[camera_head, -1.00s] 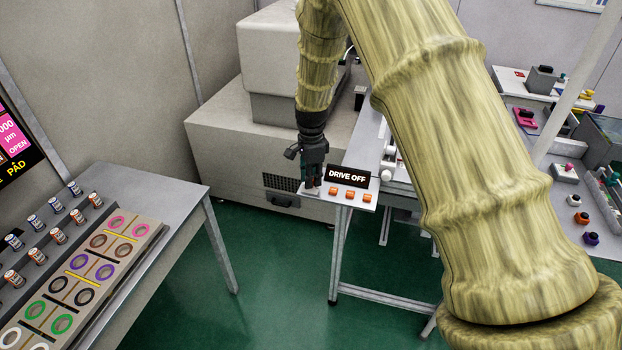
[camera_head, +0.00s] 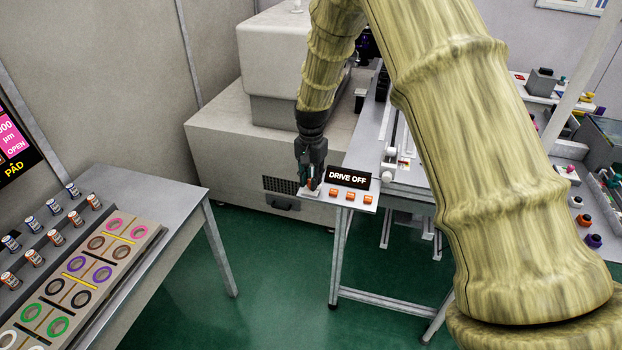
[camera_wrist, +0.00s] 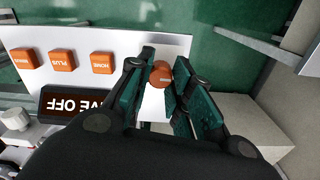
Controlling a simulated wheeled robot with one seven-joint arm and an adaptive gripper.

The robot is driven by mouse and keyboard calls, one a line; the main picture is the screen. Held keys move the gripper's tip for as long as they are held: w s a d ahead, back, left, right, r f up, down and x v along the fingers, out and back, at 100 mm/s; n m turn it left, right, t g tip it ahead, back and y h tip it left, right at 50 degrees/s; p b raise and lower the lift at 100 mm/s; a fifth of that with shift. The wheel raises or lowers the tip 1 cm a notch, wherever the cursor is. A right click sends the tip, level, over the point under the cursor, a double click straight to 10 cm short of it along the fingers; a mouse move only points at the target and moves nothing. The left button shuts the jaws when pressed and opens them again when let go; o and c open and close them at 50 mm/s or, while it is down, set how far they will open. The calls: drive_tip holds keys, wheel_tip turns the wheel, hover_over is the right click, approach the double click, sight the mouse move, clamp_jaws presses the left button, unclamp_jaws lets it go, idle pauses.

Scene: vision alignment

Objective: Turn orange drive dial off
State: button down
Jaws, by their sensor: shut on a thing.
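The orange dial (camera_wrist: 160,76) sits at the end of a white panel (camera_wrist: 118,42) in the wrist view, between the green pads of my gripper (camera_wrist: 162,85). My gripper is shut on the dial, with a finger on each side of it. In the head view my gripper (camera_head: 311,183) points down at the left end of the same panel, and a little of the dial's orange shows between its fingers. A black sign (camera_head: 348,177) behind the panel reads DRIVE OFF. The mark on the dial is too small to read.
Several orange buttons (camera_head: 350,196) stand in a row on the panel right of the dial. A large grey machine (camera_head: 260,150) stands behind. A grey table (camera_head: 185,190) with cans and coloured rings is at the left. Green floor lies open between.

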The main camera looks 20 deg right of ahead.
drive_tip(key=shift+w+d+r, duration=0.1)
drive_tip(key=shift+w+r, duration=0.1)
drive_tip(key=shift+r, duration=0.05)
drive_tip(key=c, duration=1.4)
unclamp_jaws()
drive_tip(key=shift+o, duration=0.7)
drive_tip(key=shift+s+f, duration=0.1)
drive_tip(key=shift+f, duration=0.05)
wheel_tip(320, 180, up, 12)
